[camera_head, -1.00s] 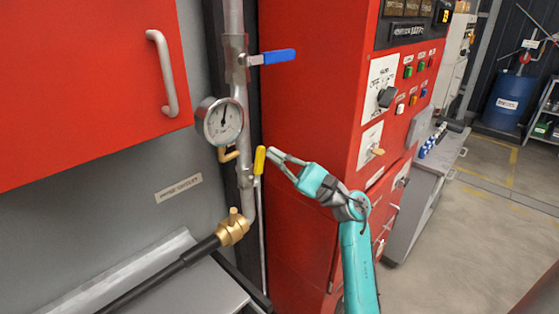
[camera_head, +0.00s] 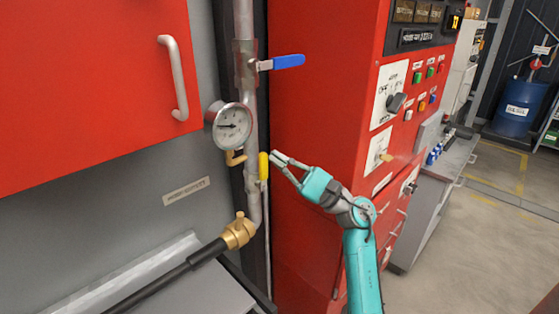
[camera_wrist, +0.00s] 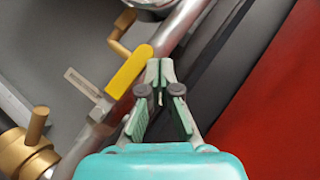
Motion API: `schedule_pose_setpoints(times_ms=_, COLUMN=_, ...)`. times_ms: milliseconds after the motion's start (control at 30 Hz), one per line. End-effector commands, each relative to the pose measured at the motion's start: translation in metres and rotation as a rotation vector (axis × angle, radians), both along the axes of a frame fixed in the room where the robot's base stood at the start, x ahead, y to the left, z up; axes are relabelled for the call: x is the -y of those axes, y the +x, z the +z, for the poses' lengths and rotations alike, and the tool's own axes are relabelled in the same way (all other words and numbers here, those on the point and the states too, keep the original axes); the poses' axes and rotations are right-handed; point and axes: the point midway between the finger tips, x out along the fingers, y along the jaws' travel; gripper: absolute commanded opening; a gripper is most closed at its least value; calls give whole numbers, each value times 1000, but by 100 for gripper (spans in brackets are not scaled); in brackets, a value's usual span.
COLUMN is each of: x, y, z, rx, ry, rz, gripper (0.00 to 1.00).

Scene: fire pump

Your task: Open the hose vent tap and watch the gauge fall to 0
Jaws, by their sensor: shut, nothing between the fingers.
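The yellow tap lever (camera_head: 263,167) stands roughly in line with the grey vertical pipe; the wrist view shows it too (camera_wrist: 129,72). The round white gauge (camera_head: 232,126) is above it, its needle pointing left; its numbers are too small to read. My gripper (camera_head: 277,158) is shut and empty just right of the lever's upper part. In the wrist view its fingertips (camera_wrist: 159,73) are close beside the lever; whether they touch it I cannot tell. The black hose (camera_head: 170,272) ends at a brass coupling (camera_head: 238,232) with a small upright knob.
A blue-handled valve (camera_head: 282,62) is higher on the pipe. A small brass cock (camera_head: 236,158) sits under the gauge. The red control cabinet (camera_head: 318,90) stands close behind and right of my gripper. Open floor lies farther right.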

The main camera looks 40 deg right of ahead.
Motion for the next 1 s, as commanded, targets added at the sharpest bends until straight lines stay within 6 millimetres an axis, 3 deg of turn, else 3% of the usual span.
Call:
schedule_pose_setpoints(times_ms=233, x=8, y=-9, z=-8, rx=-2, ry=2, rz=-2, gripper=0)
schedule_pose_setpoints(times_ms=700, x=47, y=-68, z=-55, rx=-2, ry=2, rz=-2, gripper=0)
schedule_pose_setpoints(times_ms=1000, x=56, y=-83, z=-66, rx=0, ry=1, rz=-1, gripper=0)
